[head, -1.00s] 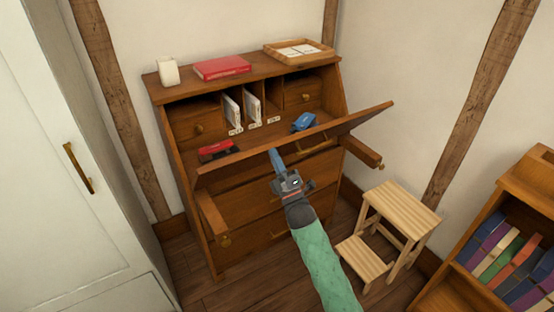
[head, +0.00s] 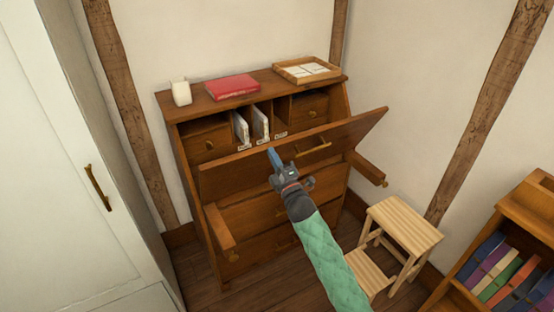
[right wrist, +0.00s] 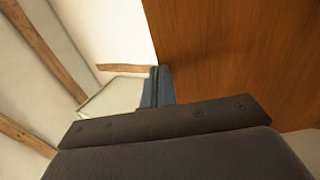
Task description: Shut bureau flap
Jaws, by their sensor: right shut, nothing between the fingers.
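The wooden bureau (head: 190,187) stands against the back wall. Its flap (head: 235,178) is partly raised, tilted up and outward, and hides the lower part of the pigeonholes and the writing surface. My right gripper (head: 272,155) is shut and empty, with its fingertips at the outer face of the flap, left of the flap's handle (head: 314,149). In the right wrist view the shut fingers (right wrist: 158,85) are beside the flap's wooden face (right wrist: 230,60); I cannot tell whether they touch it. My left gripper is not in view.
Two support arms stick out at the bureau's sides, left (head: 219,228) and right (head: 368,168). A red book (head: 232,87), a white cup (head: 181,92) and a paper tray (head: 306,70) sit on top. A step stool (head: 405,228) and bookcase (head: 520,225) stand right, a white wardrobe (head: 60,180) left.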

